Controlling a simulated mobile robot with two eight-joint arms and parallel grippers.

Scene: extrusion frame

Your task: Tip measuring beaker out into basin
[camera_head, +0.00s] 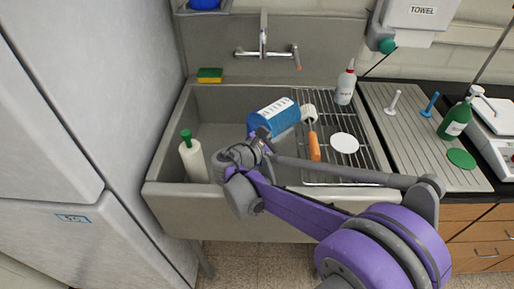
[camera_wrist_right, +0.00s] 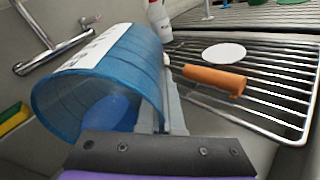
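The measuring beaker (camera_head: 272,117) is blue and translucent with a white scale strip. It is tipped onto its side over the grey basin (camera_head: 222,108). In the right wrist view the beaker (camera_wrist_right: 125,75) has its open mouth turned toward the camera, with blue inside. My right gripper (camera_head: 262,136) is at the beaker's near side. One grey finger lies along the beaker's wall in the wrist view, and the other is hidden, but the beaker appears held. I cannot tell whether anything is pouring out. My left gripper is not in view.
A wire rack (camera_head: 322,165) over the basin's right side holds an orange-handled brush (camera_head: 313,143), a white disc (camera_head: 344,143) and a white bottle (camera_head: 345,83). A green-capped bottle (camera_head: 192,160) stands at left. The tap (camera_head: 264,45) and sponge (camera_head: 210,75) are behind.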

